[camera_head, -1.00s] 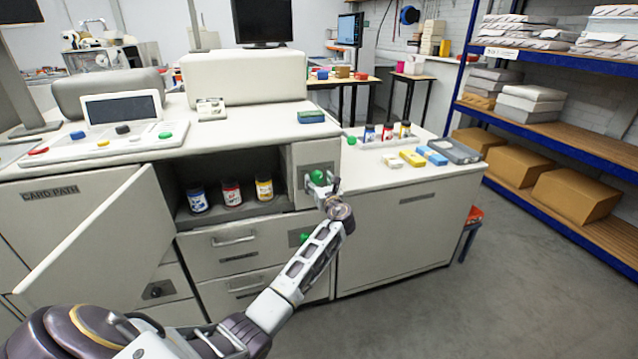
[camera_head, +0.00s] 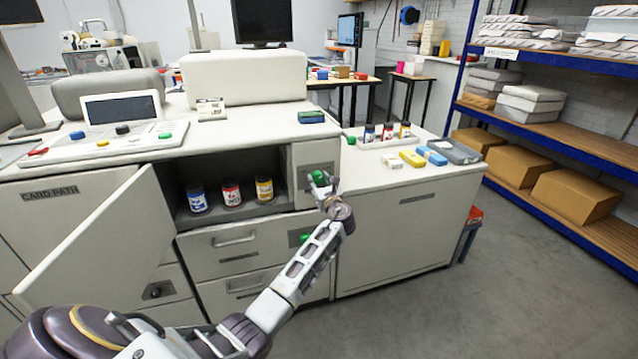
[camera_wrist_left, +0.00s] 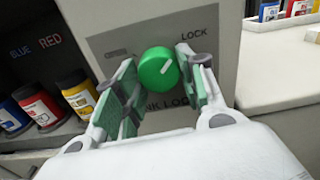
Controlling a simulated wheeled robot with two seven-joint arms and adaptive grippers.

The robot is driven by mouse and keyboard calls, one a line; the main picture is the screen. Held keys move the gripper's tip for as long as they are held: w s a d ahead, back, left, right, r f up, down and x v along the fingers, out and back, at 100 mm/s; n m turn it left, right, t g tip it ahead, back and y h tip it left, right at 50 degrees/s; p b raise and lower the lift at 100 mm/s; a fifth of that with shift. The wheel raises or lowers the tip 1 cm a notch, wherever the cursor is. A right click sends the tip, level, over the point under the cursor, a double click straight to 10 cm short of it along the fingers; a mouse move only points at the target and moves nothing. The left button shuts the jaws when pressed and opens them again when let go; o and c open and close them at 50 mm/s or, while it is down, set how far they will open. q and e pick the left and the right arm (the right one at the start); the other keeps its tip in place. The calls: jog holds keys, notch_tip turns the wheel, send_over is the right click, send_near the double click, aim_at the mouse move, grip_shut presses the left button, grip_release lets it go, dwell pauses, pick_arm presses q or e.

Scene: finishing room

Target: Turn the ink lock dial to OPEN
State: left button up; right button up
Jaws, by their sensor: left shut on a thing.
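The ink lock dial is a round green knob (camera_wrist_left: 158,68) with a white pointer line, on a grey plate (camera_wrist_left: 115,43) on the cabinet front. In the left wrist view the line slants to the upper right, towards the word LOCK; other lettering is partly covered. In the head view the dial (camera_head: 318,177) shows at the end of my left arm. My left gripper (camera_wrist_left: 160,84) is shut on the dial, one green-padded finger on each side of it. It also shows in the head view (camera_head: 324,186). My right gripper is out of view.
An open compartment left of the dial holds blue, red and yellow ink jars (camera_head: 231,194). An open door (camera_head: 100,240) hangs further left. A second green knob (camera_head: 304,238) sits lower, beside my arm. A side cabinet (camera_head: 400,235) stands to the right.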

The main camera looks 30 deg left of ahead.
pick_arm(q)
jog(key=shift+n, duration=1.5)
jog(key=shift+n+b, duration=0.35)
jog(key=shift+n, duration=0.35)
jog(key=n+b, duration=0.4)
jog(key=n, duration=0.4)
jog(key=n+b, duration=0.2)
jog(key=n, duration=0.1)
jog(key=shift+f+n, duration=0.1)
jog(key=shift+n, duration=0.3)
jog(key=shift+n+b, duration=1.35)
jog(key=shift+n, duration=0.25)
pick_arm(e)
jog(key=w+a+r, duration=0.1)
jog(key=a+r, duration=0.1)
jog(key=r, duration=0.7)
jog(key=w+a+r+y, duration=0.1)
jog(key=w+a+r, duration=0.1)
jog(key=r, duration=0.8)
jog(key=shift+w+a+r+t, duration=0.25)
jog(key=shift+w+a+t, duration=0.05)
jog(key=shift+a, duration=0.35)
pick_arm(q)
jog(key=o, duration=1)
jog(key=shift+r, duration=0.2)
